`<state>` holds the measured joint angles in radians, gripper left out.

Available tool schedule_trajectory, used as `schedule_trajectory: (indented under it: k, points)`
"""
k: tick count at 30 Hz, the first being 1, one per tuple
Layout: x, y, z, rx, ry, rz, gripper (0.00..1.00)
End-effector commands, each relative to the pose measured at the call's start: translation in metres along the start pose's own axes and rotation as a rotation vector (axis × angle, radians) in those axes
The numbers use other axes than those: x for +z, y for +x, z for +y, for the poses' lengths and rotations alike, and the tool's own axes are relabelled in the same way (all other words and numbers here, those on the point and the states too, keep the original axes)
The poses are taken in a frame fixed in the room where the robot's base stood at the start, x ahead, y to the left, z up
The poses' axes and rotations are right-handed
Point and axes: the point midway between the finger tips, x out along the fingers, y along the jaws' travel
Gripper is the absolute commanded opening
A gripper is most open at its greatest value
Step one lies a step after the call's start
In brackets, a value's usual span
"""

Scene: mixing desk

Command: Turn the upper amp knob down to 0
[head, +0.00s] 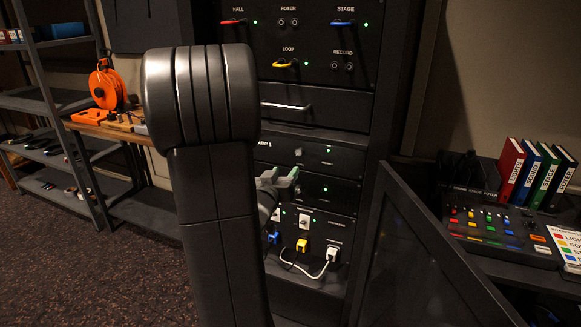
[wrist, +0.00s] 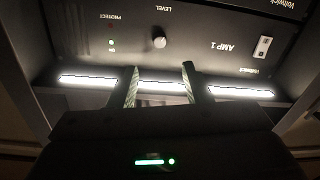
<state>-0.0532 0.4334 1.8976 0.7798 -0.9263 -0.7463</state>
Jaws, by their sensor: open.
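The upper amp, labelled AMP 1, is a black rack panel; it shows in the head view (head: 345,160) and upside down in the wrist view (wrist: 200,28). Its level knob is small, round and pale in the wrist view (wrist: 159,42) and tiny in the head view (head: 298,152). My gripper (head: 281,177) is open and empty, just below the knob. In the wrist view my gripper's two fingertips (wrist: 160,71) point at the panel, one to each side of the knob's line and apart from it. The knob's pointer is too small to read.
A lower amp (head: 345,190) and a panel with yellow, blue and white plugs (head: 303,245) sit below. A drawer handle (head: 285,106) and patch panel are above. An open dark rack door (head: 425,265) stands to the right, near a mixing desk (head: 500,232).

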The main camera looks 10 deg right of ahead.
Motion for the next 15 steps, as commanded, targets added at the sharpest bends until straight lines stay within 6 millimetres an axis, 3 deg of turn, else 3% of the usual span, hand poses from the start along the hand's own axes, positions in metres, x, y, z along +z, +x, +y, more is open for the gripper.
schedule_trajectory:
  k: [6,15]
  points:
    - [0.000,-0.025,0.000,-0.001,-0.001,0.001,0.44]
    - [0.000,-0.029,0.000,0.000,-0.001,-0.001,0.44]
